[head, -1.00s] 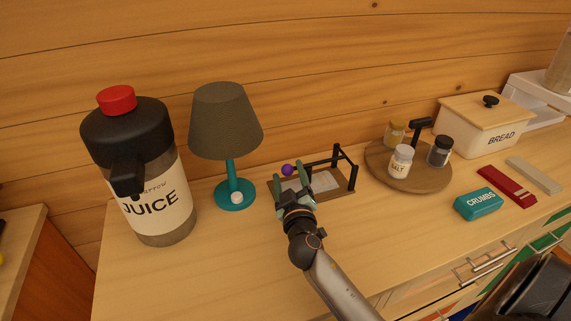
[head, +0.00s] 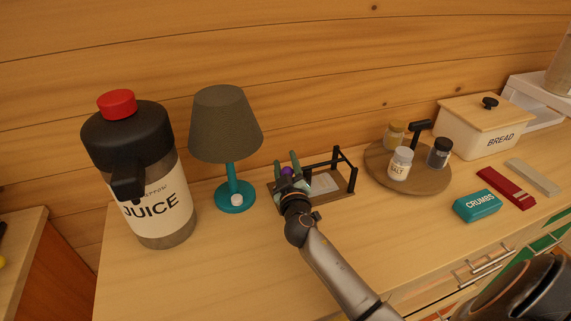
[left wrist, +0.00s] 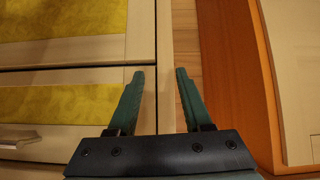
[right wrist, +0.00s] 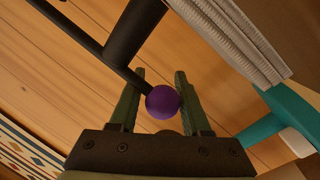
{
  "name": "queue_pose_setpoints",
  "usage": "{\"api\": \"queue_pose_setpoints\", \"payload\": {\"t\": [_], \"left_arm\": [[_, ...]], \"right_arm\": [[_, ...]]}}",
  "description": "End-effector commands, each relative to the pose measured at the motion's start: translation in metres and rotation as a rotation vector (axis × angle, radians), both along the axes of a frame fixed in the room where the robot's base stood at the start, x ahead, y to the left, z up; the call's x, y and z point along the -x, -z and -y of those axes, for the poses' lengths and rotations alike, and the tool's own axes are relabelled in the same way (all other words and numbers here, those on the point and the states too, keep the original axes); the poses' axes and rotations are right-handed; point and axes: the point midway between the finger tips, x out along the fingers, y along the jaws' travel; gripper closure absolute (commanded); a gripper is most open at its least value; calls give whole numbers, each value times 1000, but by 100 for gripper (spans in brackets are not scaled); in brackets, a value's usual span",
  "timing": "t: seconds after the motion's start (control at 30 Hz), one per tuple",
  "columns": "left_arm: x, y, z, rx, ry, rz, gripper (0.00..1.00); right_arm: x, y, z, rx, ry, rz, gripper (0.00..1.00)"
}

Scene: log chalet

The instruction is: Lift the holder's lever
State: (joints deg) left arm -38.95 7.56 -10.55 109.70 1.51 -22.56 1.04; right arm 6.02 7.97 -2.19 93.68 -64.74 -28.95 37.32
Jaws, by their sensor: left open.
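The holder (head: 345,192) is a low wooden base with a black bar frame on the counter. Its lever, a thin black rod, ends in a purple ball knob (head: 287,172). My right gripper (head: 287,162) is at the holder's left end, with its green fingers on either side of the knob. In the right wrist view the knob (right wrist: 163,102) sits between the spread fingers (right wrist: 160,100), close to the right one; contact is unclear. My left gripper (left wrist: 158,85) is open and empty, seen only in the left wrist view, over drawer fronts and the floor.
A teal lamp (head: 226,120) and a juice dispenser (head: 155,200) stand left of the holder. A round tray (head: 420,181) with several jars is to the right, then a crumbs box (head: 478,205) and a bread bin (head: 475,130). The counter in front is clear.

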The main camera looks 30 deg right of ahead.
Motion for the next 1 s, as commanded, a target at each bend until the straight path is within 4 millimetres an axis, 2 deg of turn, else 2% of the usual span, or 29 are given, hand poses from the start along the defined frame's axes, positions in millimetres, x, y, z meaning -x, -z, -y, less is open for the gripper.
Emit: {"api": "queue_pose_setpoints", "payload": {"t": [0.03,0.37,1.0], "left_arm": [[0,0,0,0,0,1,50],[-1,0,0,1,-1,1,50],[-1,0,0,1,-1,1,50]], "right_arm": [[0,2,-1,-3,-2,-3,64],[0,3,-1,-5,-3,-5,100],[1,6,-1,-11,-1,-10,100]]}}
